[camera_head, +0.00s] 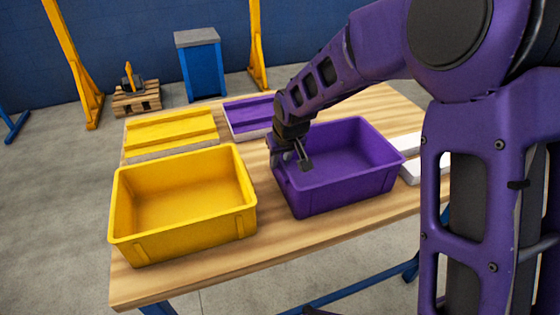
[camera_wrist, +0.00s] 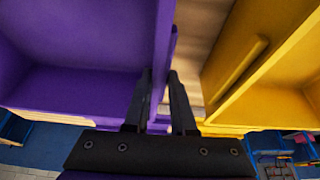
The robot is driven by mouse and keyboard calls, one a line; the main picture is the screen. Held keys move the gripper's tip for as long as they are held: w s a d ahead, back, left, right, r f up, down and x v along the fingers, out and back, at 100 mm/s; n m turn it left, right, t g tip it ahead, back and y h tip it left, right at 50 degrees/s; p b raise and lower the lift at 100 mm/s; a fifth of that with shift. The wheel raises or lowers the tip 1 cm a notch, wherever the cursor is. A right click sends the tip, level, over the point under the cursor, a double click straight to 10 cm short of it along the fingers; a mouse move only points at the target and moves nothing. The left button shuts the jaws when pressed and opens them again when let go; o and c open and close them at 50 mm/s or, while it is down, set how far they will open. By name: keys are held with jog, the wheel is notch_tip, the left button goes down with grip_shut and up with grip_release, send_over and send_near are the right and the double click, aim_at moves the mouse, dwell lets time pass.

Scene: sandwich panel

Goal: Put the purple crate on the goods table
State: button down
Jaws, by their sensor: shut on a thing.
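The purple crate (camera_head: 330,195) stands on a wooden-topped table (camera_head: 270,255), empty as far as I can see. I cannot tell whether this is the goods table. My gripper (camera_head: 299,157) is at the crate's left wall in the head view, reaching down over its rim. In the wrist view, the gripper (camera_wrist: 160,78) has one finger on each side of the crate's wall (camera_wrist: 161,50) and is shut on it. The crate's inside (camera_wrist: 75,85) fills the left of that view. In the head view, the crate appears to rest level on the tabletop.
An empty yellow crate (camera_head: 182,210) stands left of the purple crate, a narrow gap between them. Behind are a yellow panel (camera_head: 170,131) and a purple panel (camera_head: 249,113). White slabs (camera_head: 409,143) lie at the right. A blue cabinet (camera_head: 203,72) and pallet (camera_head: 137,98) stand beyond.

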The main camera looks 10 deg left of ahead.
jog(key=c, duration=0.7)
grip_release()
jog(key=shift+c, duration=0.2)
jog(key=p+v, duration=0.1)
jog(key=v, duration=1.1)
jog(key=shift+p, duration=0.35)
jog(key=shift+a+r, duration=0.1)
